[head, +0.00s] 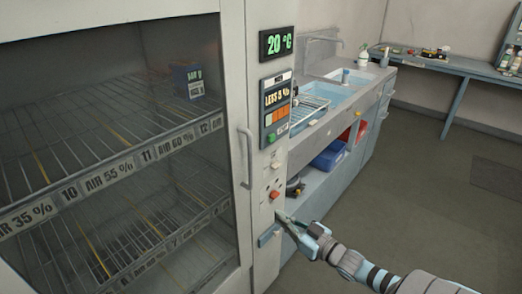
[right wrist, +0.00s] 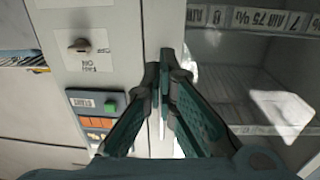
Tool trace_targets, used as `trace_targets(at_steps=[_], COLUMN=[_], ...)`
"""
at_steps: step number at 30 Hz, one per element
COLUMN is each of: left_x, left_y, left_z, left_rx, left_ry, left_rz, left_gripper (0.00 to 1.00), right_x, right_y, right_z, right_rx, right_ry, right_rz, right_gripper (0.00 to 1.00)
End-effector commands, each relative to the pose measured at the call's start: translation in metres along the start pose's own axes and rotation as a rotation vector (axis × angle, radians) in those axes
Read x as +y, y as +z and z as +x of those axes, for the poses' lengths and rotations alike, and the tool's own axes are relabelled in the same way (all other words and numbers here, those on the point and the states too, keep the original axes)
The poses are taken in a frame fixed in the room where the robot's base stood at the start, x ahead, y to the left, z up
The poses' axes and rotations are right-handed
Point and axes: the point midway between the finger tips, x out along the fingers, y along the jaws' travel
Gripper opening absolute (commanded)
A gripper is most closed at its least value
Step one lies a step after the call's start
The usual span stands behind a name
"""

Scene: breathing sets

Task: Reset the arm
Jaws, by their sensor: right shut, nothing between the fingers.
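My right arm comes in from the lower right in the head view. Its gripper (head: 283,217) is by the lower front of the cabinet's control column (head: 262,205), below a red button (head: 275,196). In the right wrist view the gripper (right wrist: 163,72) has its fingertips together with nothing visible between them. It points at the cabinet front, between the panel side and the glazed shelf side. Whether the fingertips touch the cabinet cannot be told. My left gripper is in no view.
A glass-fronted cabinet with labelled wire shelves (head: 110,165) fills the left, with a vertical door handle (head: 246,160). A display (head: 277,43) reads 20 °C. A sink counter (head: 345,90) with a blue bin (head: 329,156) stands behind.

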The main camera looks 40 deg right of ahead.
Motion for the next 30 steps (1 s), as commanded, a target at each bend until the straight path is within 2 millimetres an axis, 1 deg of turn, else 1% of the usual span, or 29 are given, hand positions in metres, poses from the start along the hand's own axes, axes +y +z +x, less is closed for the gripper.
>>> trace_targets(at_steps=[8,10,11,13,14,15,17,18,19,20,21,22,23,24,26,27,28,30], left_x=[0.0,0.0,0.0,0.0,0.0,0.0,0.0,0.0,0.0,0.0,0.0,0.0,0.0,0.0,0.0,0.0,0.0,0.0], left_y=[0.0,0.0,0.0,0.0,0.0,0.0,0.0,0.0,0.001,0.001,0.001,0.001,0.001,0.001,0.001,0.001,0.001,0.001], left_z=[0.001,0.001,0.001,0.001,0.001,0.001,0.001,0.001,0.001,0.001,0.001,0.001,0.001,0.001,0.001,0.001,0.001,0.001], left_rx=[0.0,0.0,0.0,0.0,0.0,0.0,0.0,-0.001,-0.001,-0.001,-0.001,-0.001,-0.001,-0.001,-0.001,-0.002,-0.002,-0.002], left_ry=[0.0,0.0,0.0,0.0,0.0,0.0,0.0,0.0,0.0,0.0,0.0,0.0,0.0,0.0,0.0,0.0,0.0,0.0], left_rz=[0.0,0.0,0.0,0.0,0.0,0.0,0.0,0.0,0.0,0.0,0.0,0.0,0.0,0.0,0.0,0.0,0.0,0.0], left_gripper=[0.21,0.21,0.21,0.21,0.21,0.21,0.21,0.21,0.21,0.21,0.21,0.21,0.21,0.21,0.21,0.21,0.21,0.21], right_x=[0.0,0.004,0.01,0.028,0.037,0.046,0.055,0.055,0.051,0.044,0.03,0.018,0.002,-0.022,-0.062,-0.089,-0.108,-0.148], right_y=[0.002,0.013,0.023,0.058,0.079,0.112,0.167,0.204,0.23,0.255,0.286,0.307,0.326,0.348,0.374,0.386,0.393,0.402], right_z=[0.0,-0.001,-0.003,-0.016,-0.025,-0.043,-0.078,-0.107,-0.129,-0.153,-0.184,-0.208,-0.233,-0.263,-0.303,-0.324,-0.336,-0.353], right_rx=[-0.001,-0.049,-0.085,-0.205,-0.272,-0.374,-0.545,-0.664,-0.752,-0.838,-0.949,-1.03,-1.11,-1.208,-1.331,-1.395,-1.431,-1.477], right_ry=[-0.001,0.016,0.03,0.078,0.106,0.145,0.198,0.226,0.24,0.25,0.256,0.256,0.252,0.238,0.211,0.192,0.178,0.152], right_rz=[-0.007,-0.058,-0.085,-0.157,-0.185,-0.214,-0.245,-0.255,-0.258,-0.256,-0.246,-0.237,-0.225,-0.203,-0.164,-0.133,-0.109,-0.055], right_gripper=[0.0,0.0,0.0,0.0,0.0,0.0,0.0,0.0,0.0,0.0,0.0,0.0,0.0,0.0,0.0,0.0,0.0,0.0])
